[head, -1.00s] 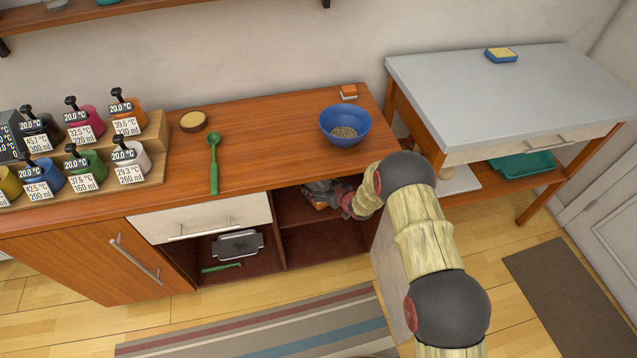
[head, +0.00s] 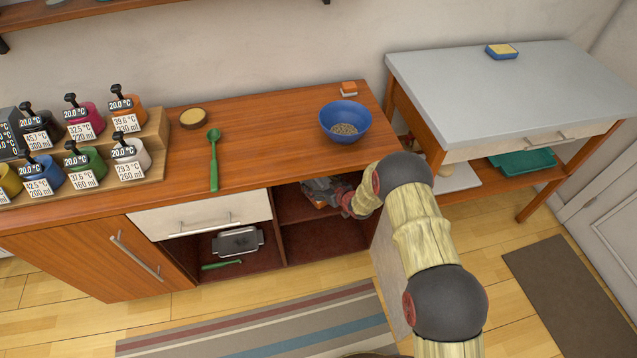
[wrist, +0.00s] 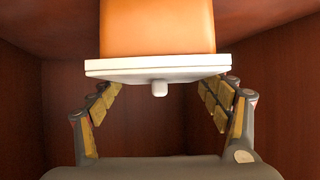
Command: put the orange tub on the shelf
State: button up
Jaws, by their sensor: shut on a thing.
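The orange tub (wrist: 158,28) has a white lid (wrist: 158,66) with a small tab and fills the top middle of the wrist view. My gripper (wrist: 160,82) is shut on it, with a padded finger on either side. In the head view my gripper (head: 326,190) is inside the open right compartment of the cabinet, under the countertop. Only a bit of the tub's orange shows there, below the fingers, just over the inner shelf (head: 294,212). I cannot tell whether the tub touches the shelf.
Dark red-brown walls (wrist: 275,85) stand close on both sides of my gripper. On the counter above are a blue bowl (head: 345,117), a green spoon (head: 213,160) and a small orange-and-white item (head: 348,89). A grey-topped table (head: 500,95) stands at right.

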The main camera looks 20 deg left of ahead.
jog(key=shift+f, duration=0.2)
dwell(0.3)
jog(key=o, duration=1.8)
jog(key=v, duration=1.2)
jog(key=shift+f, duration=0.1)
grip_shut()
dwell(0.4)
dwell(1.3)
